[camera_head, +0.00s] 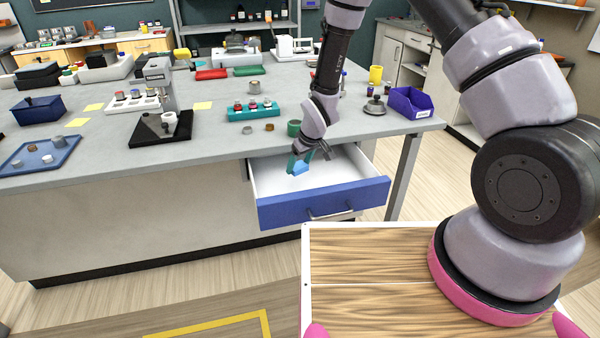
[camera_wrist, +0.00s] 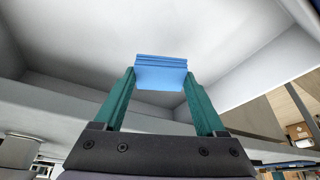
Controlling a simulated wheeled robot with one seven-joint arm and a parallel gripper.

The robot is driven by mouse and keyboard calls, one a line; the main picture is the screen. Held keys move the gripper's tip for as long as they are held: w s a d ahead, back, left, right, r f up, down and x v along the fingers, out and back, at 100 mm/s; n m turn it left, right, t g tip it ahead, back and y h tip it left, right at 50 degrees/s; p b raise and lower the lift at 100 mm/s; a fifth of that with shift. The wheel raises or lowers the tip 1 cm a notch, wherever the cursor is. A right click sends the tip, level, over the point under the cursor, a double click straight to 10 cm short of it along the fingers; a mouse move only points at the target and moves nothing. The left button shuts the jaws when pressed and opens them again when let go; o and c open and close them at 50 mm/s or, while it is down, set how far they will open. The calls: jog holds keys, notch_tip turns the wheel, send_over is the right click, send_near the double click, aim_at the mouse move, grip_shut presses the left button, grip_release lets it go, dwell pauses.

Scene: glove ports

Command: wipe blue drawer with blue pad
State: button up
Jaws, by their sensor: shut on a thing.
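The blue drawer (camera_head: 322,203) is pulled open from the grey bench, with a blue front, a metal handle and a white inside. My gripper (camera_head: 300,161) is over the back left part of the open drawer, pointing down into it. It is shut on the blue pad (camera_head: 299,168). In the wrist view the blue pad (camera_wrist: 161,72) sits between the two green fingertips, in front of the white drawer inside (camera_wrist: 120,40). I cannot tell whether the pad touches the drawer floor.
A teal rack (camera_head: 253,113) with jars, a green cup (camera_head: 293,128) and small rings stand on the bench near the drawer. A dark blue bin (camera_head: 411,103) is at the bench's right end. A black-based device (camera_head: 160,128) stands to the left. The drawer's right half looks empty.

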jog(key=shift+r, duration=1.1)
